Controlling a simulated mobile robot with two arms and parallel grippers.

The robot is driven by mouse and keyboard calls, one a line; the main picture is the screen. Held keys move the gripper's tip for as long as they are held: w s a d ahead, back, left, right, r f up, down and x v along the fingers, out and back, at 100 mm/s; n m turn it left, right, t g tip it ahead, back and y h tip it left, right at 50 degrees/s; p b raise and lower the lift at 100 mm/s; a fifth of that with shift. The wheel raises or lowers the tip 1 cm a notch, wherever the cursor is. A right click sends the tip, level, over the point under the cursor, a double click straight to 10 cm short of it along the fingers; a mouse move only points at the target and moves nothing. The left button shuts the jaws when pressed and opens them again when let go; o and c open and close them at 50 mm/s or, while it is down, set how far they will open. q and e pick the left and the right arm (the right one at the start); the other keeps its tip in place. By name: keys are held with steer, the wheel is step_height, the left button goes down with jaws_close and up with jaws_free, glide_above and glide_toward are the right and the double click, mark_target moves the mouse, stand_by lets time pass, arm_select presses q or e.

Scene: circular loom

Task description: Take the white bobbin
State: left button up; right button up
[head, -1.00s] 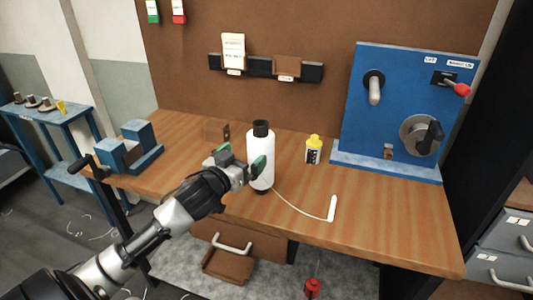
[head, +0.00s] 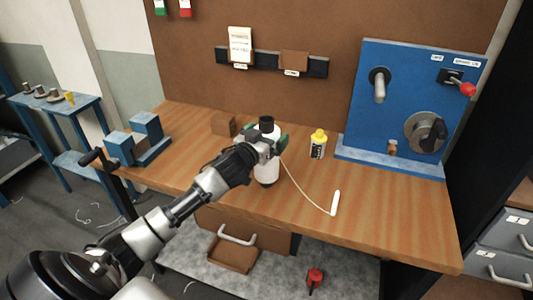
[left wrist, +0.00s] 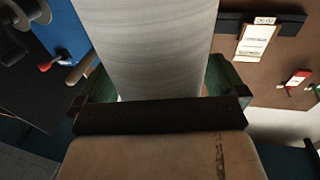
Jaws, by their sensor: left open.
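The white bobbin (head: 267,171), with black ends, stands upright on the wooden workbench. A pale thread runs from it to a small white stick (head: 335,202) lying on the bench. My left gripper (head: 268,143) is at the bobbin's upper part, with its green-padded fingers open on either side of it. In the left wrist view the bobbin (left wrist: 145,45) fills the space between the two fingers (left wrist: 155,84). Whether the pads touch it is hard to tell. The gripper hides part of the bobbin in the head view. My right gripper is not in view.
A blue panel with a crank (head: 405,85) is at the back right, a blue stand (head: 137,145) at the left. The bench's front right is clear.

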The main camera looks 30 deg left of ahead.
mark_target(262, 127)
arm_select(q)
steer(key=shift+c, duration=0.3)
steer(key=c, duration=1.4)
steer(key=shift+r, duration=0.1)
steer(key=shift+r, duration=0.5)
step_height(262, 127, up, 3)
steer(key=shift+f+b, duration=0.15)
steer(key=shift+b, duration=0.15)
steer(key=d+r+b, duration=0.2)
steer(key=d+r, duration=0.5)
steer(key=d, duration=0.4)
steer(key=shift+s+d, duration=0.35)
steer(key=shift+s, duration=0.1)
steer(key=shift+r, duration=0.1)
